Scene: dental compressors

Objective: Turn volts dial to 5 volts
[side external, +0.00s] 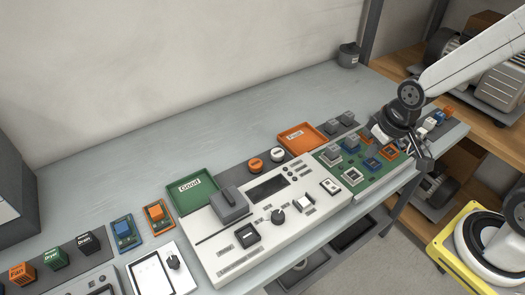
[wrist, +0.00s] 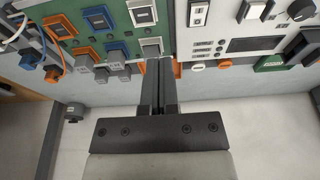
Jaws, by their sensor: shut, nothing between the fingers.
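A round black dial (side external: 278,216) sits on the front part of the white test panel (side external: 225,240), near a white rocker switch (side external: 304,204). The dial also shows at the top right corner of the wrist view (wrist: 300,10). Its markings are too small to read, so I cannot tell its setting. My gripper (side external: 424,158) is above the right end of the green board, well to the right of the dial and apart from it. In the wrist view my gripper (wrist: 160,66) has its two fingers together with nothing between them.
The green board (side external: 375,168) carries several blue, orange and grey parts. A grey block (side external: 230,204) stands on the panel beside the green "Good" tray (side external: 190,190). An orange tray (side external: 302,138) lies behind. The back of the bench (side external: 150,150) is clear.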

